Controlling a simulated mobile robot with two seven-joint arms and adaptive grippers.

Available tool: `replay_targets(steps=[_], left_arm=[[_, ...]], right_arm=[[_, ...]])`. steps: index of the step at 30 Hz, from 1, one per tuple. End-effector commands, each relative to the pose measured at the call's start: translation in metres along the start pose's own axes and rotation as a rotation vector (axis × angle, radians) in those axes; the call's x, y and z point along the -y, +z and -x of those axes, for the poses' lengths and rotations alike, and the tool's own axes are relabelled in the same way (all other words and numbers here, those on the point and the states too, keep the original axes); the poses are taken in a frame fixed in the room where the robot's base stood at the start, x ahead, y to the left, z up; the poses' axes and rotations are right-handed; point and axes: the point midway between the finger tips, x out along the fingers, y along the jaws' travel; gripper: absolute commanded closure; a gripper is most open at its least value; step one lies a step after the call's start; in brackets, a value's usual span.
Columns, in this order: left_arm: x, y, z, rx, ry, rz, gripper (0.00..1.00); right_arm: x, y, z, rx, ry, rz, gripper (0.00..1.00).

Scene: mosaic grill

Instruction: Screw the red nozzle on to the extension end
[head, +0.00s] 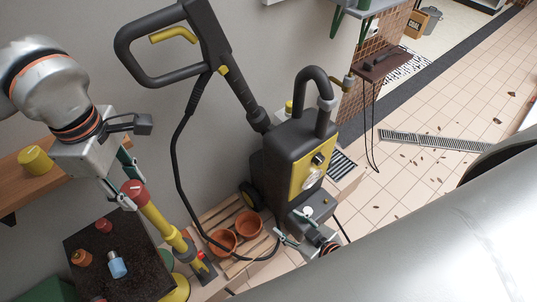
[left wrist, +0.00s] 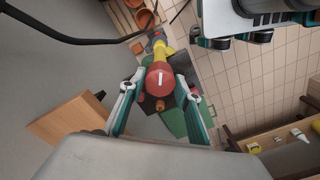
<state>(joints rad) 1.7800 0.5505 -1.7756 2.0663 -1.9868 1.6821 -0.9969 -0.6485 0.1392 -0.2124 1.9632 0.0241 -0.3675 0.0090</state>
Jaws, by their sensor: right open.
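A red nozzle (head: 134,189) with a pale slot mark sits at the upper end of the yellow extension (head: 157,220); I cannot tell how tightly it is seated. The extension slants down to the right. In the left wrist view the nozzle (left wrist: 160,76) is between the fingers of my left gripper (left wrist: 160,92), with a gap on both sides. In the head view, my left gripper (head: 122,183) is open around the nozzle. My right gripper (head: 306,228) is open in front of the pressure washer's base, apart from the extension.
A dark table (head: 142,272) holds a red nozzle (head: 103,225), an orange one (head: 82,258) and a blue one (head: 117,266). The black and yellow pressure washer (head: 283,150) stands right of centre, its hose hanging nearby. Terracotta pots (head: 249,223) sit on a wooden pallet. A wooden shelf (head: 50,180) is at left.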

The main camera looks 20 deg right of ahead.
Motion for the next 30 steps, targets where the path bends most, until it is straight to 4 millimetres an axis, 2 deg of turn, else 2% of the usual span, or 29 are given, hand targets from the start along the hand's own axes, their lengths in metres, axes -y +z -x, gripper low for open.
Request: replay_targets(steps=[14,17,30], left_arm=[[-0.001,0.000,0.005,0.000,0.002,0.003,0.51],[-0.002,0.000,0.017,0.000,0.005,0.003,0.51],[-0.001,0.000,0.099,-0.001,0.003,0.003,0.51]], right_arm=[[-0.001,0.003,0.000,0.005,0.000,0.004,0.53],[-0.001,0.002,0.000,0.004,0.000,0.003,0.53],[0.000,0.001,0.000,0.002,0.000,0.001,0.53]])
